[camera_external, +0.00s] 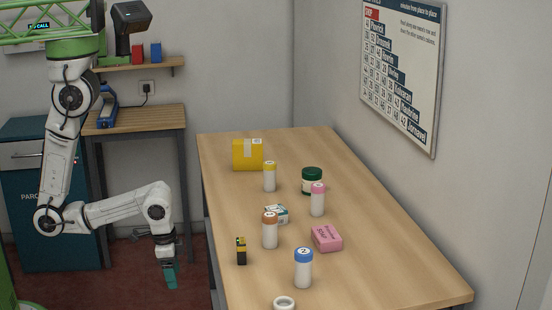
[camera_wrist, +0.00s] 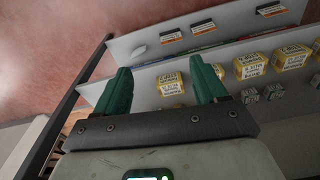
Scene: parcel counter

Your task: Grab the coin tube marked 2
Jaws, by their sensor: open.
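The coin tube marked 2 (camera_external: 303,268) is white with a blue cap and stands upright near the front of the wooden table. Other capped tubes stand behind it: an orange-brown-capped tube (camera_external: 270,231), a pink-capped tube (camera_external: 317,200) and a yellow-capped tube (camera_external: 269,177). My gripper (camera_external: 171,277) hangs pointing down, left of the table and apart from every tube. In the wrist view my gripper (camera_wrist: 163,83) shows two green fingers spread apart with nothing between them. The tube marked 2 is not in the wrist view.
On the table (camera_external: 385,255) are a pink soap box (camera_external: 326,238), a black-and-yellow item (camera_external: 241,251), a small white-and-teal box (camera_external: 279,212), a green jar (camera_external: 312,180), a yellow parcel (camera_external: 248,155) and a white ring (camera_external: 284,302). The wrist view shows shelves with yellow packets (camera_wrist: 251,66).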

